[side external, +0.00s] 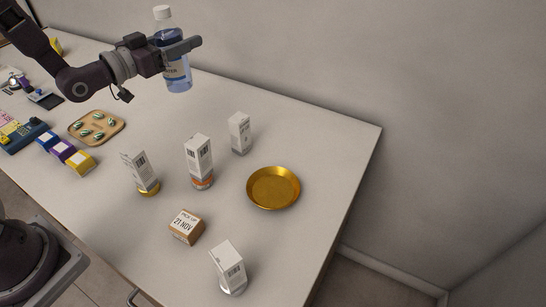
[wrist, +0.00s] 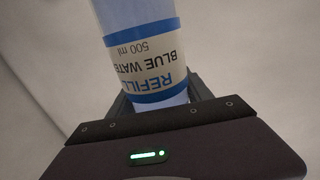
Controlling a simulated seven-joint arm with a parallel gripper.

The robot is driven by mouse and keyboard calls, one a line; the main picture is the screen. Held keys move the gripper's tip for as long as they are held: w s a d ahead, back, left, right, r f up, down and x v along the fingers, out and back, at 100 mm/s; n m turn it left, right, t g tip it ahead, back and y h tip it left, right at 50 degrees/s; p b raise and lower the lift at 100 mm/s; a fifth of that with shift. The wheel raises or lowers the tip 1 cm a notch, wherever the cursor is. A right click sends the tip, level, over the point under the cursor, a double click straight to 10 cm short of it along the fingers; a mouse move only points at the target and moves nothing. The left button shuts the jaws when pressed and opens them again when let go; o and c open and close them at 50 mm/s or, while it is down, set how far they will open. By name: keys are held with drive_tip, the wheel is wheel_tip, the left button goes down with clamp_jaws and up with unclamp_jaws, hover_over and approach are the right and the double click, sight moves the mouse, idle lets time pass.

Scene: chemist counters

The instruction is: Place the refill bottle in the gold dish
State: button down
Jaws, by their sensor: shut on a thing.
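The refill bottle (side external: 178,72) is clear with blue liquid, a white cap and a label. My gripper (side external: 180,50) is shut on it around its body and holds it upright above the back of the counter, in the side external view. In the wrist view the refill bottle (wrist: 143,55) fills the top middle, its label reading "REFILL BLUE WATER 500 ml" upside down. The gold dish (side external: 273,188) sits empty on the counter, to the right of and nearer the camera than the bottle.
White boxed bottles (side external: 199,160) stand left of the dish, with another behind it (side external: 240,133) and one in front (side external: 229,268). A small brown "PICK UP" box (side external: 186,227) lies near the front edge. A tan tray (side external: 97,138) holds green pieces. Counter right of the dish is clear.

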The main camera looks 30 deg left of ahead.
drive_tip(key=s+d+m+g+h, duration=0.1)
drive_tip(key=s+d+m+h, duration=0.15)
drive_tip(key=d, duration=1.25)
drive_tip(key=s+d+m+g+h, duration=0.1)
drive_tip(key=s+d+m+h, duration=0.15)
drive_tip(key=d, duration=1.25)
wheel_tip(320, 180, down, 16)
drive_tip(key=n, duration=0.1)
drive_tip(key=shift+s+r+h, duration=0.25)
drive_tip(key=shift+s+h, duration=0.15)
drive_tip(key=shift+s, duration=0.05)
drive_tip(key=shift+f, duration=0.1)
drive_tip(key=shift+c, duration=2.2)
unclamp_jaws()
drive_tip(key=shift+a, duration=0.1)
